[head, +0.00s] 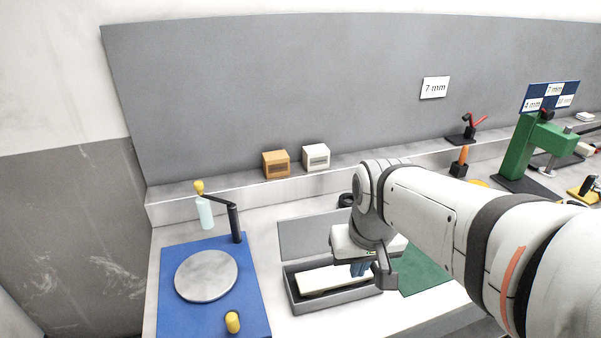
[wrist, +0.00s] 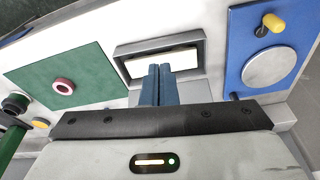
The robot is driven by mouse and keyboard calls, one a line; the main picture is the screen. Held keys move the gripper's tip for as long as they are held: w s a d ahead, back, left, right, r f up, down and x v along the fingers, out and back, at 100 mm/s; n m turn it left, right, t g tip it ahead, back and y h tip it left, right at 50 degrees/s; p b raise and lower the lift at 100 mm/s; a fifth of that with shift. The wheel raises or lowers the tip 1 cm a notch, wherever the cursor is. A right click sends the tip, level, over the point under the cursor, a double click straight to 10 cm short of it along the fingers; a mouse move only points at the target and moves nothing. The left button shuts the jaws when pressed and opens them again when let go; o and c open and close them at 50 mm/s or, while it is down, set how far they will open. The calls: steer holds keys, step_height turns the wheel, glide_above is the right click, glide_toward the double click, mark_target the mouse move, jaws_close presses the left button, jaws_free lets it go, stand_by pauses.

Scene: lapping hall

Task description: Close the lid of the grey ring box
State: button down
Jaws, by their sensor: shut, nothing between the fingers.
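The grey ring box (head: 338,302) stands open on the bench, with a long white piece (head: 325,281) lying inside. Its lid (head: 308,236) appears as a flat grey panel raised along the box's wall-side edge, partly hidden by my arm. My gripper (head: 358,269) is over the right part of the box. Its blue fingers (wrist: 159,70) are together and empty; whether they touch anything is unclear.
A blue plate (head: 175,318) with a grey disc and crank stands left of the box. A green mat (head: 425,272) with a dark red ring (wrist: 64,86) lies on the other side. Two small boxes (head: 276,164) sit on the back ledge. A green stand (head: 520,155) is farther right.

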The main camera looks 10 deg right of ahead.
steer(key=w+r, duration=0.3)
steer(key=w, duration=0.5)
steer(key=g+p, duration=0.2)
glide_above(322, 229)
steer(key=s+d, duration=0.2)
steer(key=s, duration=0.3)
steer(key=w+f+n+g, duration=0.1)
steer(key=w+f, duration=0.1)
steer(key=w, duration=0.9)
steer(key=w+f+p, duration=0.2)
steer(key=w+f, duration=0.3)
steer(key=w, duration=0.1)
steer(key=s+f+p, duration=0.1)
steer(key=s+f, duration=0.3)
steer(key=f, duration=0.3)
steer(key=shift+s+f+g+p, duration=0.25)
steer(key=shift+f+g+p, duration=0.15)
steer(key=shift+a, duration=0.1)
steer(key=shift+a, duration=0.1)
